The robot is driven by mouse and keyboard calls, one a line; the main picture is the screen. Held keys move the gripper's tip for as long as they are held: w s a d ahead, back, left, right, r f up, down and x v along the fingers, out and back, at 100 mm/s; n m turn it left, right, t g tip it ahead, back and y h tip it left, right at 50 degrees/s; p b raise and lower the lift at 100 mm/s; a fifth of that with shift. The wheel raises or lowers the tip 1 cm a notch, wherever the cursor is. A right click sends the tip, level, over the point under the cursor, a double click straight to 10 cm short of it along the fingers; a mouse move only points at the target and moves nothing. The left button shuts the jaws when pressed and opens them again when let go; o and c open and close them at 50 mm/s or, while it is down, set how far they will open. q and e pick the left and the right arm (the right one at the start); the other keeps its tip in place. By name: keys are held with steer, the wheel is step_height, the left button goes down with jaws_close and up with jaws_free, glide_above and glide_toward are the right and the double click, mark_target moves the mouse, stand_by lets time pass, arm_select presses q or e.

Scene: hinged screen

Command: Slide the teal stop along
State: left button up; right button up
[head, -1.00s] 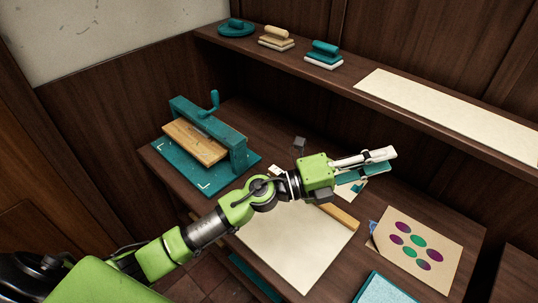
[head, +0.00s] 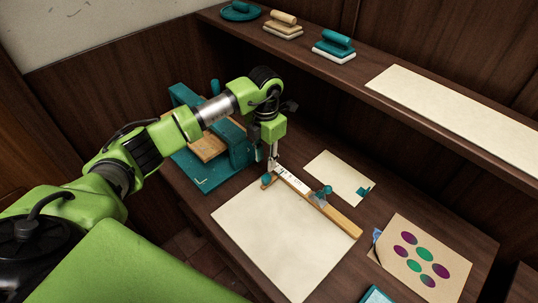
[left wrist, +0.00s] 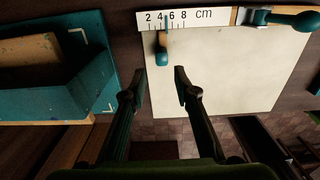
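A wooden bar (head: 335,214) lies along the back edge of a large cream sheet (head: 280,235), with a white centimetre scale (head: 291,178) on it. The teal stop (head: 267,181) is at the bar's left end; in the left wrist view the teal stop (left wrist: 162,47) has a wooden part, and its thin tip crosses the scale near 4 to 6. My left gripper (head: 271,163) points down over that end. In the left wrist view my left gripper (left wrist: 161,78) is open, its fingers apart on either side of the stop's line; contact is not visible. My right gripper is out of view.
A teal clamp lever (head: 324,191) sits further right on the bar. A teal press (head: 240,150) stands close left of my gripper. A small card (head: 340,175) and a dotted brown sheet (head: 420,255) lie to the right. A shelf (head: 360,70) runs behind.

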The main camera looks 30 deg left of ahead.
mark_target(266, 175)
arm_select(q)
steer(key=shift+s+f+b, duration=0.15)
steer(key=shift+f+b, duration=0.25)
steer(key=shift+f, duration=0.3)
step_height(266, 175, down, 7)
steer(key=b, duration=0.4)
steer(key=shift+d, duration=0.1)
steer(key=shift+r, duration=0.3)
steer(key=c, duration=0.6)
jaws_close()
steer(key=shift+w, duration=0.2)
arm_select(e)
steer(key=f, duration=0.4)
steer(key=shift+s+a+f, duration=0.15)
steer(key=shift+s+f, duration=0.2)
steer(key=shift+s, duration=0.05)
arm_select(q)
steer(key=shift+w+a+r+b, duration=0.15)
steer(key=shift+w+a+b, duration=0.25)
steer(key=shift+a, duration=0.45)
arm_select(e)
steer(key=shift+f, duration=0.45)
arm_select(q)
steer(key=o, duration=0.8)
jaws_free()
steer(key=shift+o, duration=0.2)
steer(key=shift+s, duration=0.15)
